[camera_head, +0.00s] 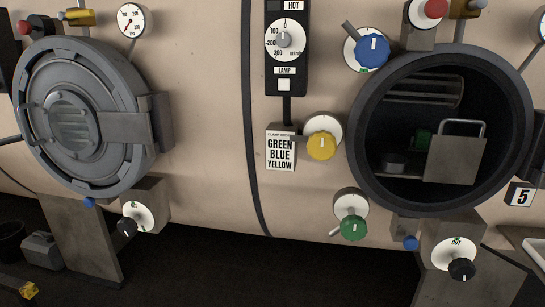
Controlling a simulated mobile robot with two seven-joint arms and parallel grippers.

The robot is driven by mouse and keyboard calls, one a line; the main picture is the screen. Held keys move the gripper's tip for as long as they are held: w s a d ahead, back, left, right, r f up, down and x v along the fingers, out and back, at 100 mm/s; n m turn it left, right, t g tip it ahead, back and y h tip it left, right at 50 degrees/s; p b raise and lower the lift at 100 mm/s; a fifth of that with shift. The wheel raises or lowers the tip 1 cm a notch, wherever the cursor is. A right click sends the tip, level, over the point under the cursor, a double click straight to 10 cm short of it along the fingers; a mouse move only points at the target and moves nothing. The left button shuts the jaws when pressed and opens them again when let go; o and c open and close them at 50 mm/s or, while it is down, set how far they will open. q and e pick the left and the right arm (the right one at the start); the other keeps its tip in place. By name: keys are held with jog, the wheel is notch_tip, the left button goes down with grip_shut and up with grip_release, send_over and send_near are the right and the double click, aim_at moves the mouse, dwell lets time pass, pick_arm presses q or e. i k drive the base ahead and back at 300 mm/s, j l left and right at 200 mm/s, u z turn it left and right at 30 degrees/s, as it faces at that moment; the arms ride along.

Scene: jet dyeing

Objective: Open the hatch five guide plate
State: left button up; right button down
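Hatch five, marked by a "5" sign (521,196), is a round dark-rimmed opening (362,130) at the right. Its mouth is uncovered and its interior is dark. Inside, at the lower right of the opening, is a flat grey plate (452,162) with a metal loop handle (463,123) on top; it looks like the guide plate. The plate hides part of the interior. A grey block (393,163) and a small green thing (423,137) show left of it. Neither of my grippers is in view.
A closed round hatch (70,120) is at the left. Blue (373,50), yellow (321,146) and green (354,228) knobs stick out left of hatch five. A black knob (462,269) is below hatch five.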

aim_at(451, 159)
jog(key=z, duration=0.5)
jog(key=i+z, duration=0.1)
jog(key=z, duration=0.25)
jog(key=i+l+z, duration=0.1)
jog(key=z, duration=0.25)
jog(key=i+z, duration=0.1)
jog(key=z, duration=0.25)
jog(key=i, duration=0.35)
